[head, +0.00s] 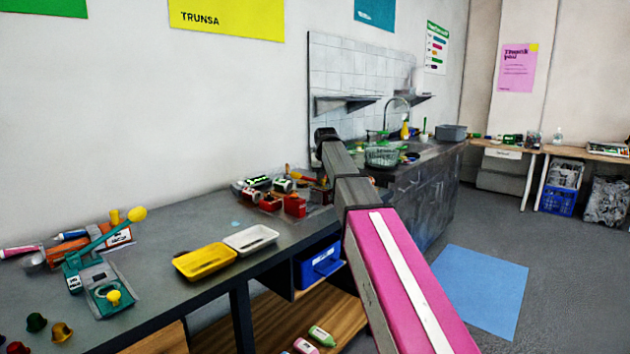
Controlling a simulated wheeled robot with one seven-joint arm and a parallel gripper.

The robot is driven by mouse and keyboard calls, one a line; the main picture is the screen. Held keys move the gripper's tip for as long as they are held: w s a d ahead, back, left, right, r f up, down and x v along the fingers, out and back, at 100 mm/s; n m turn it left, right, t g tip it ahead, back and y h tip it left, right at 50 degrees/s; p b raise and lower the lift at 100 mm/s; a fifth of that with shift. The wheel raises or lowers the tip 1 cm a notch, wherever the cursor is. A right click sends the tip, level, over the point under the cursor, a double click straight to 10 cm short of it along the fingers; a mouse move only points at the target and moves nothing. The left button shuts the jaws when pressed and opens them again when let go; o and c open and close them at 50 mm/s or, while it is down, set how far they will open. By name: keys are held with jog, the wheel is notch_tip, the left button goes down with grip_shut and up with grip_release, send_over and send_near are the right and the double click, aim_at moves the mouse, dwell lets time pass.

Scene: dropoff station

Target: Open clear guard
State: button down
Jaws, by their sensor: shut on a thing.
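I cannot make out a clear guard with certainty in the head view. A teal lever device (88,276) with yellow knobs stands at the left of the dark workbench (180,222). Further along the bench is a cluster of red and dark devices (290,198), partly cut off from view by my arm. My pink and grey arm rises from the bottom right and bends at a dark joint in front of the tiled wall. My gripper does not show, so its place relative to these devices cannot be seen.
A yellow tray (205,263) and a white tray (250,239) lie on the bench's front part. A blue bin (318,264) sits under the bench. A sink counter (425,175) stands behind my arm. A blue mat (482,290) lies on open floor at right.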

jog(key=shift+w, duration=0.1)
jog(key=c, duration=0.8)
grip_release()
jog(key=v, duration=1)
jog(key=shift+s+r, duration=0.25)
jog(key=shift+r, duration=0.1)
jog(key=shift+d+f, duration=0.1)
